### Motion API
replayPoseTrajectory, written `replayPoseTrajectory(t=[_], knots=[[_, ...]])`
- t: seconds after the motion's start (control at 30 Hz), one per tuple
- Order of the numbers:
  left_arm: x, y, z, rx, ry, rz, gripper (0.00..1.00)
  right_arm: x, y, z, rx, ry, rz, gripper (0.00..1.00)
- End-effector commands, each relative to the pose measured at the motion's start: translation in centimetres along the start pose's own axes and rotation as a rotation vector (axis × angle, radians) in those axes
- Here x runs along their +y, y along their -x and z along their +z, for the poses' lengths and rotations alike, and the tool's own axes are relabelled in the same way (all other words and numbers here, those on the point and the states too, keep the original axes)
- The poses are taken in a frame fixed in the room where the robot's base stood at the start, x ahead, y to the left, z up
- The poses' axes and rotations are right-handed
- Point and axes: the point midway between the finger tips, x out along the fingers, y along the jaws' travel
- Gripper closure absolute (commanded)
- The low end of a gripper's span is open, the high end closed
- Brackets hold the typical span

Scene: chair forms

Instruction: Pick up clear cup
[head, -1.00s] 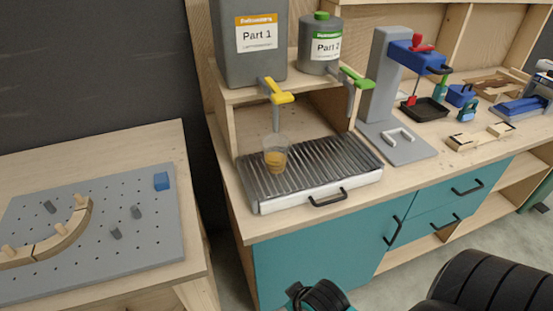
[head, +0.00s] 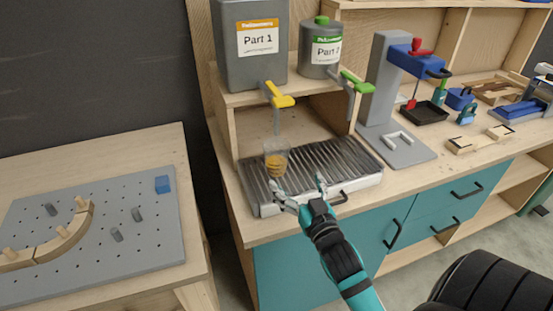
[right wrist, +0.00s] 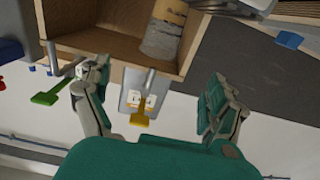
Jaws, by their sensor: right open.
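The clear cup (head: 276,160) with amber liquid stands upright on the left part of the ribbed drip tray (head: 335,160), below the yellow tap (head: 277,95). My right gripper (head: 298,184) is open and empty over the tray's front, just in front and right of the cup. Its left finger looks close to the cup's base; I cannot tell if they touch. In the right wrist view, which is upside down, the cup (right wrist: 163,30) shows beyond the gap between the open fingers (right wrist: 157,95). My left gripper is not in view.
The Part 1 container (head: 250,60) and Part 2 container (head: 320,50) stand on the shelf above the tray. The green tap (head: 356,82) overhangs the tray's right half. A grey press stand (head: 378,90) is to the right. A pegboard (head: 100,230) lies on the left table.

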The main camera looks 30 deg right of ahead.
Motion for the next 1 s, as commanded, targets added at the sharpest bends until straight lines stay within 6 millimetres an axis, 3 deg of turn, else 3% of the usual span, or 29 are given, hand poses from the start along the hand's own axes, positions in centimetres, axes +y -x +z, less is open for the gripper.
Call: replayPoseTrajectory(t=[0.3, 0.67, 1.0], knots=[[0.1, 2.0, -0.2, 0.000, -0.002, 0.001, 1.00, 0.0, -7.0, -0.4, 0.000, 0.002, 0.000, 0.07], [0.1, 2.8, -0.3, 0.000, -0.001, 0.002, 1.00, 0.0, -10.3, -0.3, -0.002, 0.000, 0.000, 0.07], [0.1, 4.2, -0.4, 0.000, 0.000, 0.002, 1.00, -0.1, -14.5, -0.3, -0.003, 0.000, -0.001, 0.07]])
